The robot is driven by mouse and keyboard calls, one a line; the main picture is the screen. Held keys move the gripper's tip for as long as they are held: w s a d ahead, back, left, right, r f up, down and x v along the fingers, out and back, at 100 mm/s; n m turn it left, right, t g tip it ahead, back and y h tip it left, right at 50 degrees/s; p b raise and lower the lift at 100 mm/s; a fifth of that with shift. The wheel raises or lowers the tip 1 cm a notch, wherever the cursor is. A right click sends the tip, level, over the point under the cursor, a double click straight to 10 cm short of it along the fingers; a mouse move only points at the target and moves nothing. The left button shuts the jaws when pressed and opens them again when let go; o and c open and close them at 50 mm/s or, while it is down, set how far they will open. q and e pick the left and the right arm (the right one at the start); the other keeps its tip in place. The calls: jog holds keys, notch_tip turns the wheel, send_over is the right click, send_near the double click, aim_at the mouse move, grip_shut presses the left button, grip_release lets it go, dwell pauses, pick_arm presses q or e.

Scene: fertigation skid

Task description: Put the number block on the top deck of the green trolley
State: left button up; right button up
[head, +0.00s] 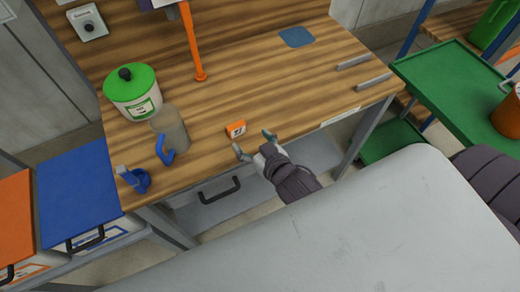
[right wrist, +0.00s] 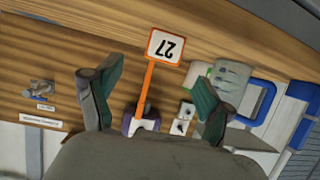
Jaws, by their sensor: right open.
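The number block (head: 236,129) is small and orange with a white face marked 27. It sits on the wooden bench top near the front edge. It also shows in the right wrist view (right wrist: 166,47), just beyond the fingertips. My right gripper (head: 255,143) is open and empty at the bench's front edge, its fingers spread towards the block and apart from it. In the right wrist view its fingers (right wrist: 155,85) stand either side below the block. The green trolley's top deck (head: 440,85) is at the right, partly cut off by the frame. My left gripper is not in view.
A green-lidded pot (head: 132,92), a clear jug with blue handle (head: 170,132) and a blue clamp-like item (head: 134,180) stand left on the bench. An orange post (head: 192,45) rises behind. An orange container (head: 508,115) stands on the trolley; its near-left deck is clear.

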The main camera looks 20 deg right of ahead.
jog(key=shift+v, duration=2.25)
